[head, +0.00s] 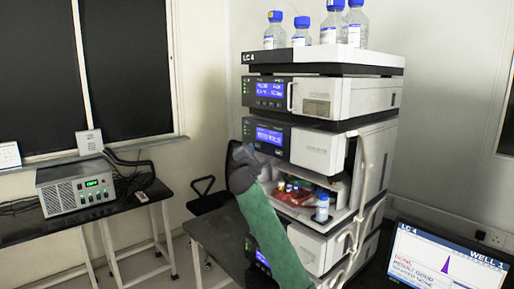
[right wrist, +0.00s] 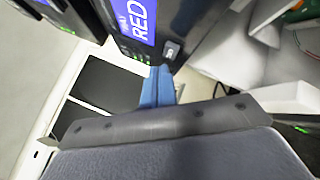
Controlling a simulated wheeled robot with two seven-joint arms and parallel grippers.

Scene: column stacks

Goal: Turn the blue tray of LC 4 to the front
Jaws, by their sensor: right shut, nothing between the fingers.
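The LC 4 stack (head: 318,60) stands right of centre in the head view. Its third module has an open bay (head: 305,195) with red and green items and small coloured caps inside; I cannot make out a blue tray there. My right gripper (head: 245,158) is at the left front of this module, in front of its panel. In the right wrist view its blue fingers (right wrist: 158,86) are shut and empty, their tips close below a small button (right wrist: 171,50). Contact is unclear. A blue screen (right wrist: 137,18) beside the button reads RED. My left gripper is not in view.
Several blue-capped bottles (head: 302,32) stand on top of the stack. A small bottle (head: 322,208) stands at the bay's right front. Tubing (head: 361,190) runs down the right side.

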